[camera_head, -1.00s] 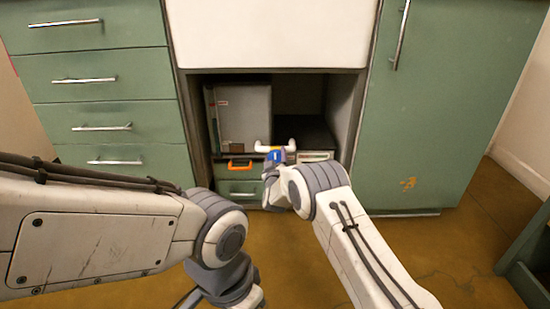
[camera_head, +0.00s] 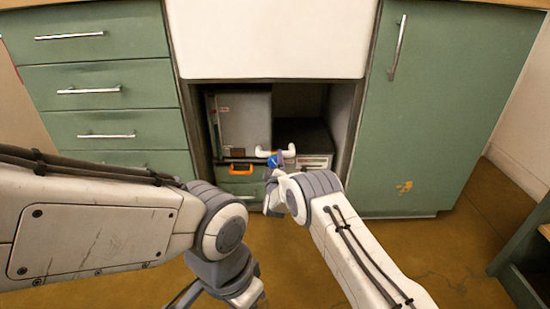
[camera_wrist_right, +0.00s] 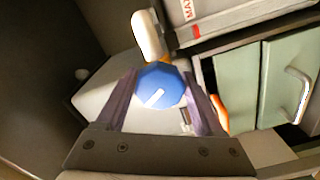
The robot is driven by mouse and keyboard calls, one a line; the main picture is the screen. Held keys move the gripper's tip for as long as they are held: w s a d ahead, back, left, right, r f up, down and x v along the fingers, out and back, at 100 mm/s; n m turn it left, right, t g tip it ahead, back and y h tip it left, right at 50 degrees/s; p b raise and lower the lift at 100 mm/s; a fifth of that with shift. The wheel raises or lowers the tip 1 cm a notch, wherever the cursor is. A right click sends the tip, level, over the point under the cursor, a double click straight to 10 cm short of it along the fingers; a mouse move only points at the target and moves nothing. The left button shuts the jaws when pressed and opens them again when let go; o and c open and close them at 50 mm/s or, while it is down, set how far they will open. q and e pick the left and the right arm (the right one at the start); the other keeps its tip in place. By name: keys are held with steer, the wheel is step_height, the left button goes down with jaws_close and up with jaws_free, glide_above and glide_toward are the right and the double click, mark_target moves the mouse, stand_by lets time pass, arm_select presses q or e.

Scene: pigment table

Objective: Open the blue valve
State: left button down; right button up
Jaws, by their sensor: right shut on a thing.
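The blue valve (camera_wrist_right: 162,88) is a round knob with a white mark, seen large in the right wrist view between my right gripper's fingers. It is small in the head view (camera_head: 273,160), inside the open bay under the white panel. A white pipe (camera_wrist_right: 149,36) with a yellowish collar rises behind it. My right gripper (camera_wrist_right: 162,98) is shut on the blue valve, one finger on each side. The white mark on the knob points diagonally. In the head view my right arm hides much of that gripper. My left arm comes in from the left and its fingertips are not clear.
An orange handle (camera_head: 241,169) sits left of the valve. A grey box (camera_head: 243,120) stands behind it in the bay. Green drawers (camera_head: 92,88) flank the bay on the left and a green cabinet door (camera_head: 450,110) on the right. The brown floor (camera_head: 420,255) is open.

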steer(key=n+p, duration=0.2)
steer(key=n, duration=0.3)
steer(key=shift+n, duration=0.3)
steer(key=n+p, duration=0.1)
steer(key=n, duration=0.4)
steer(key=shift+f+n, duration=0.1)
steer(key=shift+n, duration=0.2)
